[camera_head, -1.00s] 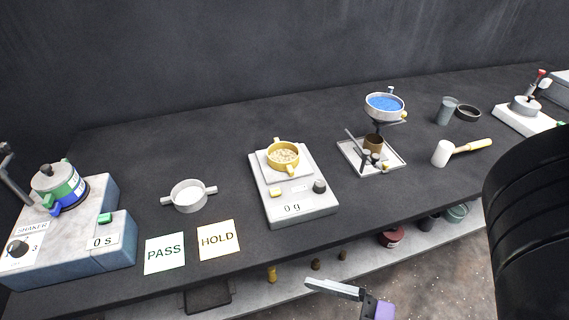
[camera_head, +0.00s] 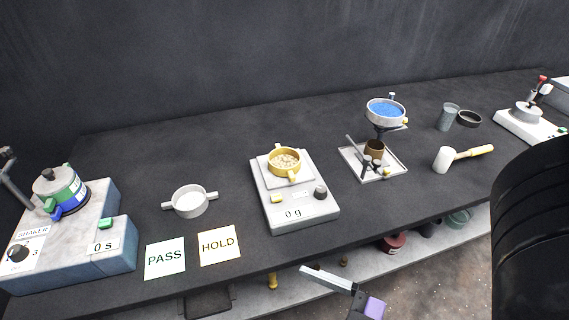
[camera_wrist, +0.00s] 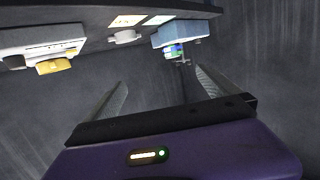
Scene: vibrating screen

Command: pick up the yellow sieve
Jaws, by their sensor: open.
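The yellow sieve (camera_head: 284,161) is a shallow round pan with stub handles and pale grains inside. It sits on the plate of the white balance (camera_head: 301,216), whose display reads 0 g. My gripper (camera_head: 331,280) is low in front of the bench edge, apart from the sieve. In the wrist view my gripper (camera_wrist: 160,85) has its two fingers spread wide with nothing between them. In the head view only part of the gripper shows.
A white pan (camera_head: 190,202) stands left of the balance, near the PASS card (camera_head: 165,258) and HOLD card (camera_head: 220,245). The shaker (camera_head: 75,240) is at far left. A stand with a blue-filled bowl (camera_head: 386,112) and a mallet (camera_head: 443,159) are right. A shelf (camera_head: 405,236) runs below.

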